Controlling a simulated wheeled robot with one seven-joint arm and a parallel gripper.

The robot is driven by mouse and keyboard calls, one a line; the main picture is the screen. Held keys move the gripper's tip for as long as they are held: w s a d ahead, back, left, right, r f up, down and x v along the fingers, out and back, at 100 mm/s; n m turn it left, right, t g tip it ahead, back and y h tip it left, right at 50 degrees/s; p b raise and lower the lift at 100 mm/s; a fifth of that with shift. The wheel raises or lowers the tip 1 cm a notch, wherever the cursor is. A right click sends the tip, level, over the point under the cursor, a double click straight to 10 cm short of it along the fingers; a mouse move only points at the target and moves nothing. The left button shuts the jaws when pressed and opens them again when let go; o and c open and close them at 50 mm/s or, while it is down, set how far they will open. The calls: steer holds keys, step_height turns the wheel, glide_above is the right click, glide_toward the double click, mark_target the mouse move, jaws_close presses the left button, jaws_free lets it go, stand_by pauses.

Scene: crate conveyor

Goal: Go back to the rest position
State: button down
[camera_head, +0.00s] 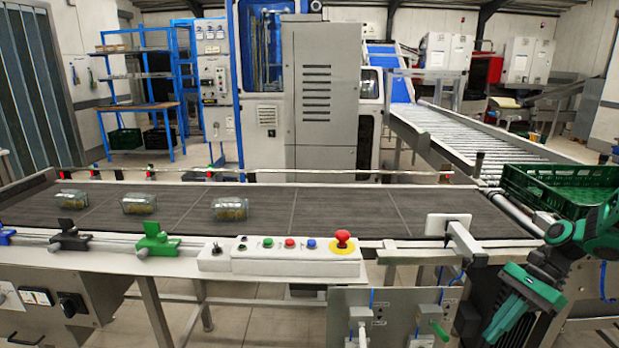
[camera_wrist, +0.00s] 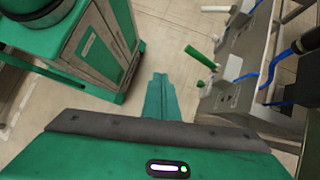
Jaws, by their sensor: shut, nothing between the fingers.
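My gripper (camera_head: 497,328) hangs low at the right of the head view, in front of the conveyor's near side and pointing down. In the wrist view the green fingers of my gripper (camera_wrist: 160,82) are together and empty, with bare floor beyond them. Part of my arm is cut off by the right edge of the head view. My gripper appears apart from the things around it.
Three clear containers (camera_head: 230,209) sit on the dark conveyor belt (camera_head: 330,207) at left. A green crate (camera_head: 550,190) stands at the right end. A control box (camera_head: 278,256) with buttons lies along the near edge.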

steer(key=s+a+r+n+t+h, duration=0.1)
steer(key=s+r+n+h, duration=0.2)
steer(key=s+r, duration=0.3)
steer(key=s+r+n+t+h, duration=0.1)
steer(key=s+r+n+h, duration=0.3)
steer(key=s, duration=1)
steer(key=shift+a+r+n, duration=0.4)
steer(key=shift+r+n, duration=0.5)
steer(key=shift+n, duration=0.2)
steer(key=shift+w+f, duration=0.25)
steer(key=shift+w, duration=0.3)
